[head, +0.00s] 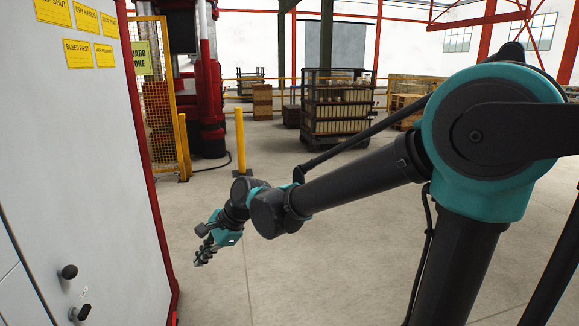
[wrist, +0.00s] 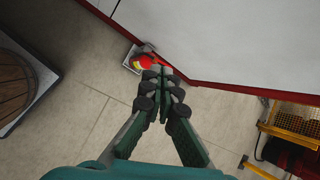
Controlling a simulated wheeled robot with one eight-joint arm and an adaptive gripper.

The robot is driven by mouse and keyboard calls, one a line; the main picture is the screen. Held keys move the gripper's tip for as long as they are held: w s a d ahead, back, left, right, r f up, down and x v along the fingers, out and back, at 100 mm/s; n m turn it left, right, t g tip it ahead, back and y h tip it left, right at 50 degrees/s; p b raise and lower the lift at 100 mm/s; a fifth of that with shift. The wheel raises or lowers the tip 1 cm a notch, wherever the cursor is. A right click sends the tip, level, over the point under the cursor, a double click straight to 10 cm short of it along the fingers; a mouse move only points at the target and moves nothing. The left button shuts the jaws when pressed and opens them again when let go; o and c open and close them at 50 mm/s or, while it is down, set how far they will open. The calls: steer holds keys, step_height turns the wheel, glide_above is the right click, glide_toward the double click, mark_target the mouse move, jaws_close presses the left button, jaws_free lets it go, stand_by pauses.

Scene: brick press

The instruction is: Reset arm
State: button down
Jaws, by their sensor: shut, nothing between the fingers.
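My gripper (head: 201,257) is at the end of my teal and dark grey arm, low in the left middle of the head view. It hangs over the concrete floor, to the right of a white cabinet (head: 70,160), and looks apart from it. In the wrist view my gripper (wrist: 166,72) has its dark green fingers together at the tips, shut with nothing between them. The arm reaches out from the right, bent at a large teal joint, with the wrist lowered.
The cabinet carries a round knob (head: 68,272), a black handle (head: 80,312) and yellow signs (head: 78,52). A yellow post (head: 240,142) stands beyond my gripper. A caged crate of bricks (head: 338,112) stands farther back. The wrist view shows a red object (wrist: 137,64) by the cabinet's foot.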

steer(key=w+d+f+n+t+h, duration=0.1)
steer(key=w+d+f+n+h, duration=0.15)
steer(key=d, duration=0.85)
steer(key=w+d+f+n+t+h, duration=0.1)
steer(key=d+f+n+t, duration=0.15)
steer(key=d, duration=0.85)
steer(key=s+d+f+n+h, duration=0.1)
steer(key=s+d+f, duration=0.1)
steer(key=d, duration=0.5)
steer(key=s+d+f+n+h, duration=0.1)
steer(key=s+d+f+n, duration=0.1)
steer(key=d, duration=0.5)
steer(key=s+d+f+n+h, duration=0.2)
steer(key=s+d+f, duration=0.1)
steer(key=d, duration=0.4)
steer(key=shift+s+f, duration=0.2)
steer(key=shift+f, duration=0.2)
steer(key=shift+d, duration=0.1)
